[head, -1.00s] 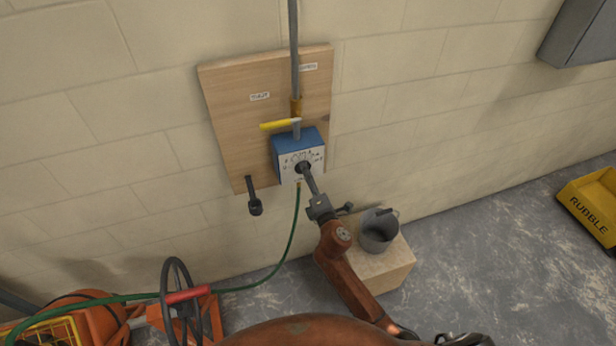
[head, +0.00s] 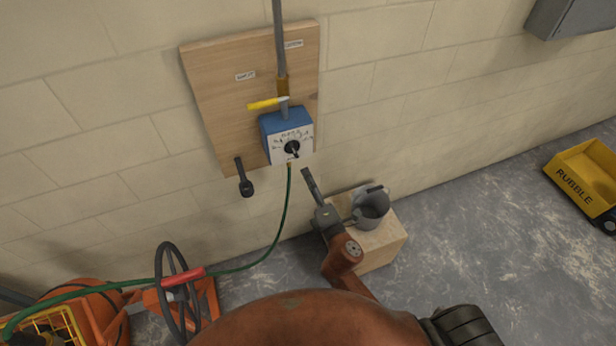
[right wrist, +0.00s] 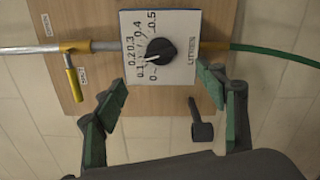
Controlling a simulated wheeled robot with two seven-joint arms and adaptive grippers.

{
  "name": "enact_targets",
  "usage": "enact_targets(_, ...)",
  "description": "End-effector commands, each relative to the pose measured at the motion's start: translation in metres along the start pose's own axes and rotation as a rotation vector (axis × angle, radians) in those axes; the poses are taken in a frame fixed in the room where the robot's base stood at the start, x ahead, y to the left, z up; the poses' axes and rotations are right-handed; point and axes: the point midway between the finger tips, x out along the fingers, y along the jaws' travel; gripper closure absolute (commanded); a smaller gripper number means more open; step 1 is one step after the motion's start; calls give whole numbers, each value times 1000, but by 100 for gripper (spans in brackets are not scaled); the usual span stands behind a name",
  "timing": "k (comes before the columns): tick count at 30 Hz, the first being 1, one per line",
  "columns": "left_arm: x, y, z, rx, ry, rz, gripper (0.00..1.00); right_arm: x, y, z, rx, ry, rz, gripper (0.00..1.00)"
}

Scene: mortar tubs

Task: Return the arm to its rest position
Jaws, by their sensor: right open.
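My right gripper (head: 309,183) shows in the head view below and to the right of the dosing box, apart from it. In the right wrist view its green-padded fingers (right wrist: 160,112) are spread wide with nothing between them. The blue and white box (head: 288,137) carries a black dial (head: 292,148) and is mounted on a wooden board (head: 225,95). In the right wrist view the dial (right wrist: 161,52) has a scale from 0 to 0.5 and its pointer lies between 0 and 0.1. My left gripper is not in view.
A grey bucket (head: 370,208) stands on a block (head: 385,243) right beside the right arm. A yellow lever (head: 266,103), a green hose (head: 284,215) and a black hanging handle (head: 243,180) are near. An orange machine (head: 160,300) stands lower left, a yellow rubble tub (head: 585,180) at right.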

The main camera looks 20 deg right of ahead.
Motion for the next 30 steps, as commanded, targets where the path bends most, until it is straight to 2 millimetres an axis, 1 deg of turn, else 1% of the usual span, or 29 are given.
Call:
enact_targets(14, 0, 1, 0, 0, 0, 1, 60, 0, 0, 0, 1, 0, -1, 35)
enact_targets(17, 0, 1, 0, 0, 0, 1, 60, 2, -14, -2, 17, 5, -23, 35)
enact_targets(20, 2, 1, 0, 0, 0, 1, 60, 4, -54, -7, 71, 16, -90, 35)
enact_targets(21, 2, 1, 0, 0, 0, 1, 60, 5, -78, -10, 103, 21, -129, 35)
enact_targets(23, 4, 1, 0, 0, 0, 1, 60, 3, -119, -15, 162, 26, -196, 35)
enact_targets(24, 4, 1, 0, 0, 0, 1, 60, 0, -148, -18, 206, 27, -246, 35)
enact_targets(25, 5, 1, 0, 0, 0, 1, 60, -2, -171, -21, 241, 26, -283, 35)
enact_targets(26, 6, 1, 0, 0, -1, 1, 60, -6, -193, -23, 274, 23, -320, 35)
enact_targets(27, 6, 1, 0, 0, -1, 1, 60, -12, -221, -25, 319, 17, -368, 35)
enact_targets(29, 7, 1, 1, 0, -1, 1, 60, -24, -264, -29, 387, 4, -441, 35)
enact_targets(30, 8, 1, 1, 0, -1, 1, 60, -33, -291, -32, 433, -7, -489, 35)
